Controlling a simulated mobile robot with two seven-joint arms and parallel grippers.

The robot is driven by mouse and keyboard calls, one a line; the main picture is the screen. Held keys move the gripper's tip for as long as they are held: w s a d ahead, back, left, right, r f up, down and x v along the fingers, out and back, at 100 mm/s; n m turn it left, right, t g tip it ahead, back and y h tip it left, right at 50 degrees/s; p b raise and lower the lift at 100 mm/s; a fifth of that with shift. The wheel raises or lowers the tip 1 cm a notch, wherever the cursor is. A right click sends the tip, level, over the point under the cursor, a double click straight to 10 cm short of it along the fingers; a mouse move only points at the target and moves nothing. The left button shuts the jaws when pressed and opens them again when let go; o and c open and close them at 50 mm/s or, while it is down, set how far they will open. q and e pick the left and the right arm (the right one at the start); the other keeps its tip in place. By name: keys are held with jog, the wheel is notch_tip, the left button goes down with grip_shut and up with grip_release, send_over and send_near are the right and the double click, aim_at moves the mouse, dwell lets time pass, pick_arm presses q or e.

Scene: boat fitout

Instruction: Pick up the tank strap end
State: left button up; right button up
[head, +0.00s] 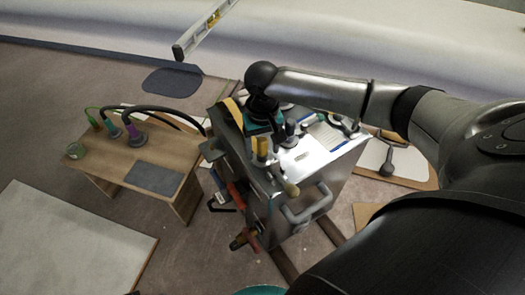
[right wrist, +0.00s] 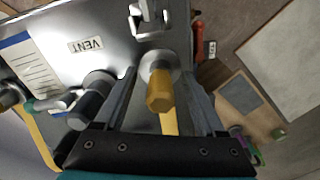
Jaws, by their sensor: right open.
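The metal tank (head: 318,157) stands in the middle of the head view, and its top shows in the right wrist view (right wrist: 105,20) with a VENT label. A yellow strap (head: 235,112) lies over its far left corner; a yellow band (right wrist: 40,135) shows at the wrist view's left. My right gripper (right wrist: 160,75) is open over the tank top. A gold hex-shaped fitting (right wrist: 160,92) stands between its fingers, apparently ungripped. A yellow strip (right wrist: 168,123) shows below that fitting; I cannot tell which piece is the strap end. My left gripper is not in view.
A dark cylindrical fitting (right wrist: 92,97) stands close beside one finger. A low wooden table (head: 125,160) with cables and tools is left of the tank. A red-handled tool (head: 240,240) is by the tank's base. A pale board (head: 70,240) lies at lower left.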

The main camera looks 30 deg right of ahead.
jog(key=shift+c, duration=0.3)
grip_shut()
jog(key=shift+r, duration=0.15)
dwell(0.4)
jog(key=shift+r, duration=0.15)
jog(key=shift+r+p, duration=0.25)
jog(key=shift+p, duration=0.05)
notch_tip(320, 180, up, 9)
jog(key=p, duration=0.4)
jog(key=shift+f, duration=0.2)
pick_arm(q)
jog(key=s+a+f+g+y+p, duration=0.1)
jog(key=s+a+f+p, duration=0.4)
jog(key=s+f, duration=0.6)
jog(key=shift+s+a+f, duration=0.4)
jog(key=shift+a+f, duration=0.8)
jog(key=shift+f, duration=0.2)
pick_arm(e)
notch_tip(320, 180, up, 10)
jog(key=shift+r, duration=0.15)
